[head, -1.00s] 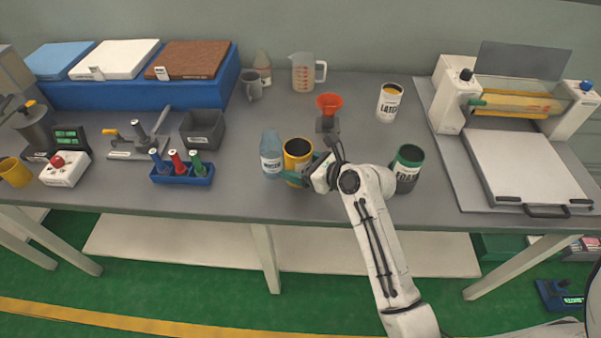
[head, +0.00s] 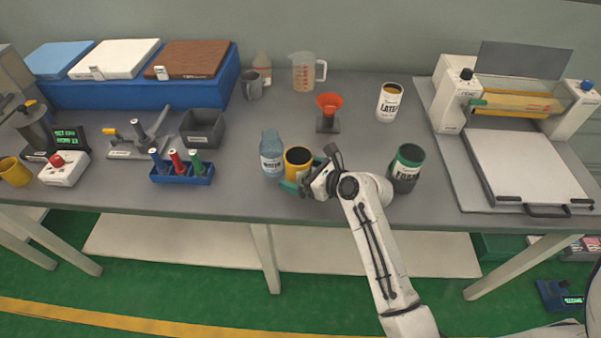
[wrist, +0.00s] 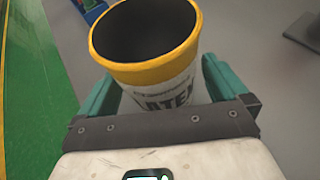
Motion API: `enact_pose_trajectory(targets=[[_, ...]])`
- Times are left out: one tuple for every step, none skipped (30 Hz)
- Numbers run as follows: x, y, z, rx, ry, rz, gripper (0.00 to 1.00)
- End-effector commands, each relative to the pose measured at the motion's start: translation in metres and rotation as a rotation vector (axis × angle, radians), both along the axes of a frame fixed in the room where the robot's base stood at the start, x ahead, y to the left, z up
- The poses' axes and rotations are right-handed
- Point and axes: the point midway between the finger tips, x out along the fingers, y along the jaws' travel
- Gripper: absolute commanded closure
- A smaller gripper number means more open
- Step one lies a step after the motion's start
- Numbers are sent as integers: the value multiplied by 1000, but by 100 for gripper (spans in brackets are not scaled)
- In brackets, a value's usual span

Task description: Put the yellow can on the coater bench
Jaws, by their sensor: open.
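The yellow can (head: 298,155), with a yellow rim and dark inside, is upright near the table's front, just right of a water bottle. In the wrist view the can (wrist: 150,73) fills the upper middle, with a white LATEX label under its yellow rim. My gripper (head: 303,178) is open around it, with one teal finger on each side (wrist: 160,92). Whether the fingers touch the can, I cannot tell. The can's lower part is hidden by my gripper. The coater (head: 520,100), with a roller and white plate, is on the right of the grey tabletop (head: 350,90).
A water bottle (head: 271,155) is close left of the can. A green-rimmed can (head: 406,170) is right of my wrist. An orange funnel on a stand (head: 329,105) and a white LATEX can (head: 390,103) are behind. A rack of colored handles (head: 182,172) is left.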

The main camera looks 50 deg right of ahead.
Motion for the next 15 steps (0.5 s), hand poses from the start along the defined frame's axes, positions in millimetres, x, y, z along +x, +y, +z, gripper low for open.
enact_pose_trajectory(targets=[[0,0,0,0,0,0,0],[0,0,0,0,0,0,0],[0,0,2,0,-1,-1,0],[0,0,3,-1,-1,-1,0],[-2,0,3,1,-1,-1,0],[-6,0,4,1,0,-1,0],[-9,-1,6,1,0,-1,0],[-13,-1,7,2,-1,-2,0],[-20,-1,10,0,0,-2,0],[-25,-2,12,-1,0,-2,0],[-31,-2,14,-1,-1,-3,0],[-38,-3,18,0,-1,-2,0],[-44,-3,20,0,-1,-2,0],[-50,-4,23,0,-1,-3,0],[-58,-4,26,0,0,-2,0]])
